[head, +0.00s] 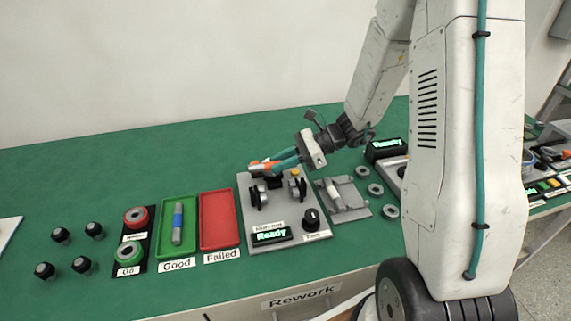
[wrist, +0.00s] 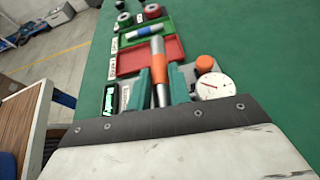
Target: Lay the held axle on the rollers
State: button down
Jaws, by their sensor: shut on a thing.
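My gripper (head: 272,165) is over the back of the grey test station (head: 247,225) in the head view. It is shut on the axle. The dark rollers stand on the station in two groups, left (head: 258,196) and right (head: 298,187). The gripper is behind and above them; I cannot tell the exact gap.
A white dial gauge (wrist: 215,85) is close to the right finger. Left of the station are a red tray (head: 218,218) and a green tray (head: 163,235) holding a blue-banded axle (head: 178,223). A grey fixture (head: 352,207) and loose rings (head: 375,189) lie on the right.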

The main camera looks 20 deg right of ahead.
jog(key=shift+n+g, duration=0.3)
jog(key=shift+n, duration=0.1)
jog(key=shift+s+d+f, duration=0.1)
jog(key=shift+s+f, duration=0.1)
jog(key=shift+f, duration=0.65)
jog(key=shift+s+d+f, duration=0.1)
jog(key=shift+s+f, duration=0.15)
jog(key=shift+f, duration=0.65)
jog(key=shift+s+f, duration=0.2)
jog(key=shift+f, duration=0.65)
jog(key=shift+d, duration=0.15)
jog(key=shift+f, duration=0.6)
dwell(0.5)
jog(key=c, duration=0.8)
grip_release()
